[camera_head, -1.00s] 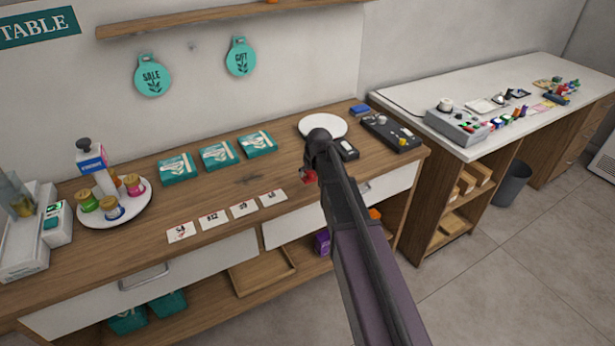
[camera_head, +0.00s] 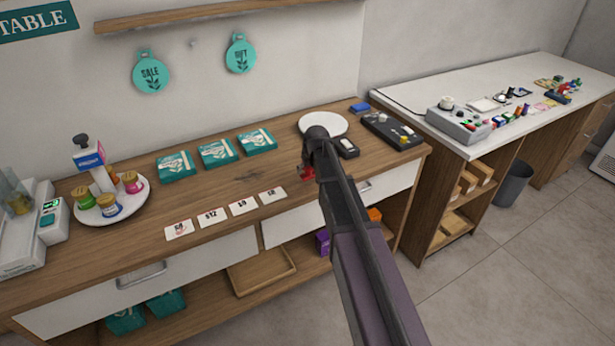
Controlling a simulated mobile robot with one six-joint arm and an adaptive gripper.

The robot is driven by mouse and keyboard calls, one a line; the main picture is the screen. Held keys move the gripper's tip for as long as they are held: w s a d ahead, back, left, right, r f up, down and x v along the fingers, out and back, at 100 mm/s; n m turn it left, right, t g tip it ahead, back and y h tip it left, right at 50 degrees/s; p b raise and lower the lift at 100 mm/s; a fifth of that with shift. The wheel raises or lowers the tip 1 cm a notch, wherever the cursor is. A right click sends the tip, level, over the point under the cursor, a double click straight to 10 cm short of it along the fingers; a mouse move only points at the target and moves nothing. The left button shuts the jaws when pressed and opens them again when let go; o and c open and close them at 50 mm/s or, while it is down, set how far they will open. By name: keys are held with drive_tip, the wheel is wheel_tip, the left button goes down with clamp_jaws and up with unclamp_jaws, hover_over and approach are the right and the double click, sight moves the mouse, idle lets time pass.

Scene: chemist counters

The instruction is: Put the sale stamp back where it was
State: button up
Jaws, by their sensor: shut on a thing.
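My gripper (camera_head: 309,170) is over the right part of the wooden counter, mostly hidden behind my own arm. It is shut on a small red thing that looks like the sale stamp (camera_head: 306,174), of which only a part shows to the left of the arm. I cannot tell whether the stamp touches the counter. A small black pad or case (camera_head: 348,149) lies just right of the gripper. A black tray (camera_head: 376,137) with small pale and yellow items stands farther right. Several white price cards lie to the left; the leftmost card (camera_head: 178,230) bears a red mark.
A white round plate (camera_head: 335,120) lies behind my gripper, and a blue block (camera_head: 360,108) beyond it. Teal boxes (camera_head: 216,153) stand along the back. A round white stand (camera_head: 130,207) with jars is at left.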

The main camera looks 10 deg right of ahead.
drive_tip(key=shift+f+b, duration=0.45)
drive_tip(key=shift+f, duration=0.35)
drive_tip(key=shift+f, duration=0.2)
drive_tip(key=o, duration=0.8)
drive_tip(key=shift+r, duration=0.15)
drive_tip(key=p+v, duration=1.1)
drive_tip(key=v, duration=0.1)
drive_tip(key=shift+w+r, duration=0.1)
idle(0.5)
drive_tip(key=s+g, duration=0.1)
drive_tip(key=s, duration=0.7)
drive_tip(key=s+f+m+g, duration=0.1)
drive_tip(key=s+g, duration=0.1)
drive_tip(key=s, duration=0.6)
drive_tip(key=s+a+g, duration=0.1)
drive_tip(key=s, duration=0.7)
drive_tip(key=shift+s+f+m+g+h, duration=0.2)
drive_tip(key=shift+s+m+g+h, duration=0.1)
drive_tip(key=shift+s+m+h, duration=0.1)
